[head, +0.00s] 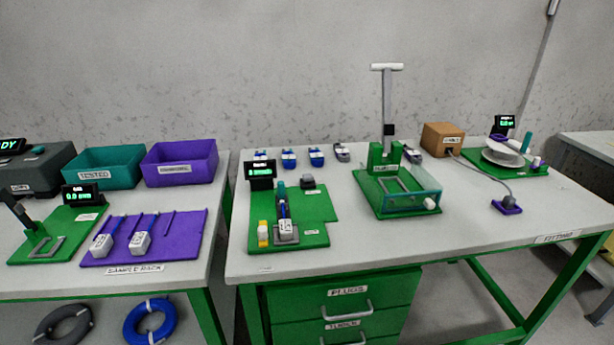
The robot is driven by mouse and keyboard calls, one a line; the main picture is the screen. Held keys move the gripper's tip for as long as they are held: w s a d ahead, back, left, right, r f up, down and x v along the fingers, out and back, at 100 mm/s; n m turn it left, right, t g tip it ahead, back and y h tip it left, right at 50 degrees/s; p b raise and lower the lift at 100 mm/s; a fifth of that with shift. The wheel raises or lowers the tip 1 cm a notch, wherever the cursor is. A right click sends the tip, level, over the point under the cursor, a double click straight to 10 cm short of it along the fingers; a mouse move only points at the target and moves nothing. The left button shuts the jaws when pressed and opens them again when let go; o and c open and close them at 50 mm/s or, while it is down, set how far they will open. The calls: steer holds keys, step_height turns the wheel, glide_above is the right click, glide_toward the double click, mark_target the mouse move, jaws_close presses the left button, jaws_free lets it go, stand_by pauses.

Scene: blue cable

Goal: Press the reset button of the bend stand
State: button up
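No label naming the bend stand is readable, so I cannot tell for sure which stand it is. A green stand (318,205) on the middle table has a black display (261,171) with green digits. A white-tagged plug (287,228) sits in its grey holder, and a small yellow and white block (263,234) stands at its left. Another green-based stand (36,243) with a display (84,195) is on the left table. A green stand with a reel (502,154) is at the far right. No reset button can be made out with certainty. My gripper is out of view.
A tall press-like fixture (388,110) with a clear guard stands right of the middle. A purple rack (140,240) with tagged cables, a teal bin (105,166) and a purple bin (180,164) are on the left table. A gap separates the tables.

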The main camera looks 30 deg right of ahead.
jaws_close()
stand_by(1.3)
